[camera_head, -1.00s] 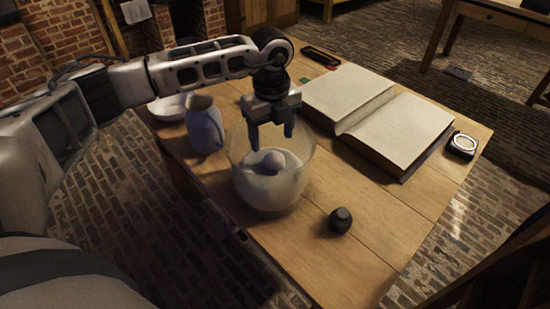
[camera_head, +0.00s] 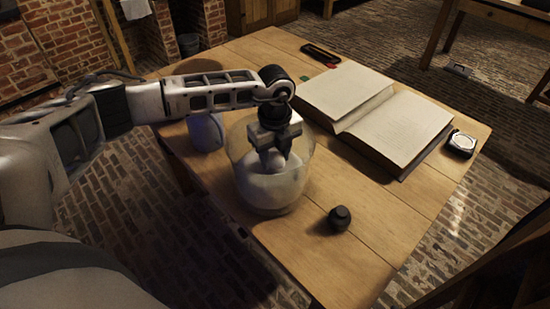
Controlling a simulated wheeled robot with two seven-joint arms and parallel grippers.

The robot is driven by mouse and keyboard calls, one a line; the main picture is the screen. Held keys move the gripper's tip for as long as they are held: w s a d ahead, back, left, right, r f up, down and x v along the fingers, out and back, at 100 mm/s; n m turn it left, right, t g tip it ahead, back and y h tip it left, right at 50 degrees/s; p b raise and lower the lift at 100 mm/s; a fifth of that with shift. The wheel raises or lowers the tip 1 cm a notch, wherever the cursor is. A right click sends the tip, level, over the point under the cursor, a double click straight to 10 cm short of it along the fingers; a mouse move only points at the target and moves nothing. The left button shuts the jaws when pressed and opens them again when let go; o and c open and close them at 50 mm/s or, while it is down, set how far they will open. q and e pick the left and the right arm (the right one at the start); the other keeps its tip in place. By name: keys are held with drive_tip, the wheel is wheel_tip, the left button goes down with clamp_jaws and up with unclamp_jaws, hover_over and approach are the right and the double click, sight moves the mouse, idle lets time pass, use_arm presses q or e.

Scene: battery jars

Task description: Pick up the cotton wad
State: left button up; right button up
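The pale cotton wad (camera_head: 275,165) is in the clear glass jar (camera_head: 241,172), at the top of the white material (camera_head: 270,190) filling its lower part. My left gripper (camera_head: 276,158) points down into the jar's mouth from above. Its two dark fingers are drawn in on either side of the wad and look shut on it. The fingers hide part of the wad, and the glass blurs the contact. The wad still sits low, at the white material. My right gripper is not in view.
A blue-grey jug (camera_head: 205,133) stands left of the jar, partly behind my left arm. A small dark knob-like object (camera_head: 340,218) lies to the front right. An open book (camera_head: 395,130) covers the back right of the wooden table (camera_head: 340,270). The front is mostly clear.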

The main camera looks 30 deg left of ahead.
sight(275, 155)
use_arm(q)
drive_tip(key=shift+c, duration=0.9)
drive_tip(key=shift+r, duration=0.4)
wheel_tip(275, 155, up, 2)
drive_tip(key=shift+r+b, duration=0.15)
drive_tip(key=shift+b, duration=0.3)
drive_tip(key=s+a+r+b, duration=0.1)
drive_tip(key=s+r, duration=0.9)
drive_tip(key=s, duration=0.4)
drive_tip(key=shift+a+b, duration=0.25)
drive_tip(key=shift+b, duration=0.1)
